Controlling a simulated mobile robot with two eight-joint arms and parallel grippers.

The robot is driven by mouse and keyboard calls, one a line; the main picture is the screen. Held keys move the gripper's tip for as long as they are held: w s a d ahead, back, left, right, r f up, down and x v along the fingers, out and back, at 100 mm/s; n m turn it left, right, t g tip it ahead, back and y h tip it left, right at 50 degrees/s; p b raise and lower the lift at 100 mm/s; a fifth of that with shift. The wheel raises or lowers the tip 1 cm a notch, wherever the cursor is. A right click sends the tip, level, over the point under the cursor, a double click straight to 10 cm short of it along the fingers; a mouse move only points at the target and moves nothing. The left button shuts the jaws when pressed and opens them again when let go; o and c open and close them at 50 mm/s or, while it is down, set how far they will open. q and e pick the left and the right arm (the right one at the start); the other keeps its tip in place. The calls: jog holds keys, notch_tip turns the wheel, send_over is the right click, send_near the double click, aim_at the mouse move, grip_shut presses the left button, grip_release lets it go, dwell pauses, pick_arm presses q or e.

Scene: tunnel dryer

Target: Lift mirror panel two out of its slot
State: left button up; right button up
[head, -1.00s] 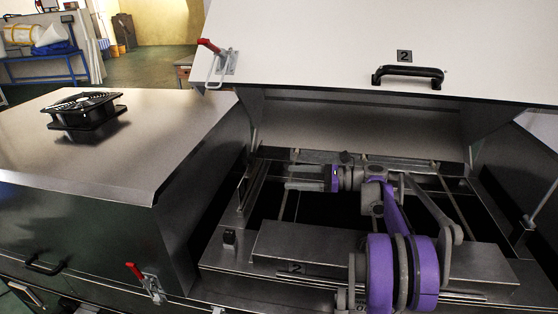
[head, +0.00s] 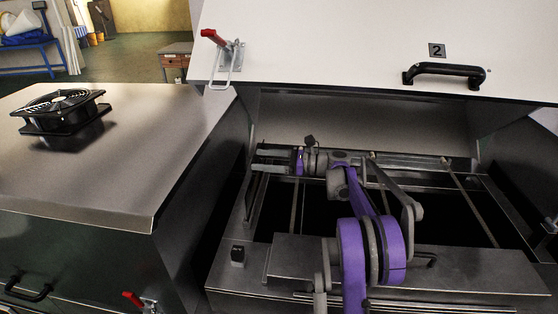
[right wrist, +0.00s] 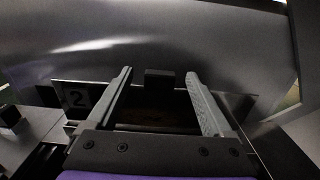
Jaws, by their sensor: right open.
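My right gripper (head: 273,161) is open and empty, low in the back left corner of the opened machine bay, its fingers pointing left. In the right wrist view its two fingers (right wrist: 158,95) stand wide apart. A small dark block (right wrist: 158,77) shows between and beyond the tips, apart from both. I cannot tell for sure which surface is mirror panel two; the dark area between the fingers is hard to read. My left gripper is out of view.
The raised white lid marked 2, with a black handle (head: 444,74) and red latch (head: 216,38), hangs above the bay. A metal plate (head: 470,268) lies along the bay's front. A fan (head: 61,110) sits on the closed cover at left. Bay walls are close around my gripper.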

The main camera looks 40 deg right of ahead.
jog(key=shift+x, duration=1.05)
grip_shut()
jog(key=c, duration=0.6)
grip_release()
jog(key=c, duration=0.6)
jog(key=shift+r+p, duration=0.55)
jog(key=shift+r, duration=0.2)
